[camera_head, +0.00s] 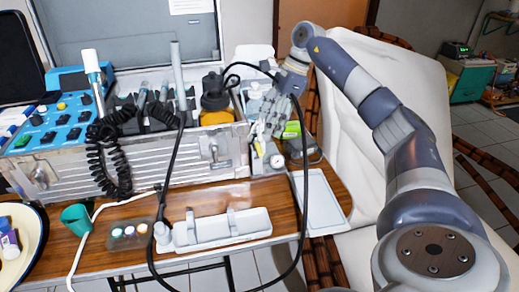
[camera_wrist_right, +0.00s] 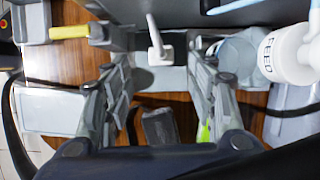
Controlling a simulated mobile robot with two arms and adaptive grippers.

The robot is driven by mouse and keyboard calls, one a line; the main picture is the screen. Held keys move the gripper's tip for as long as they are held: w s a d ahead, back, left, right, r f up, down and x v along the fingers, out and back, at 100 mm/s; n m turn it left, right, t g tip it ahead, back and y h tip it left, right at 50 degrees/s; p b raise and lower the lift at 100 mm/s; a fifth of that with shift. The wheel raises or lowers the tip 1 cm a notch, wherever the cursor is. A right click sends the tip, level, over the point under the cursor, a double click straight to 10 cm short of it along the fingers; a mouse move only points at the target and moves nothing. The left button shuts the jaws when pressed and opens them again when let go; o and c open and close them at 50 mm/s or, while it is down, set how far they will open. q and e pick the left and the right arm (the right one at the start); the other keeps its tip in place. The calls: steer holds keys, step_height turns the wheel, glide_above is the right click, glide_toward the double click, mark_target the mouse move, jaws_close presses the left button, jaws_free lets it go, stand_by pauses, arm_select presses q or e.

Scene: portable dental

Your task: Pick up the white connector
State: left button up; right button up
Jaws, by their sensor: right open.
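My right gripper (camera_head: 270,118) reaches down beside the right end of the metal dental unit, above the table's back right part. In the right wrist view, its two fingers (camera_wrist_right: 155,75) stand wide apart with nothing held between them. A small white upright piece (camera_wrist_right: 157,45), which looks like the white connector, shows in the gap between the fingers, at a grey box-like holder. I cannot tell its exact distance from the fingertips. In the head view I cannot pick it out for sure; the gripper covers that area. My left gripper is not in view.
A white bottle marked FEED (camera_wrist_right: 285,55) stands close to the right finger. A black cable (camera_head: 302,180) loops beside the gripper. A pale empty tray (camera_head: 320,203) lies on the wooden table, and a white tray (camera_head: 222,229) sits in front. The dental unit (camera_head: 190,160) stands left.

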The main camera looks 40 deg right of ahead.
mark_target(260, 140)
steer(key=shift+b+x, duration=0.75)
steer(key=shift+x, duration=3)
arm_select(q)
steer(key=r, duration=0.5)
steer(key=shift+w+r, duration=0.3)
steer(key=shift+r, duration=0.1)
arm_select(e)
steer(key=shift+w+r, duration=0.1)
steer(key=shift+w, duration=0.05)
steer(key=c, duration=1.1)
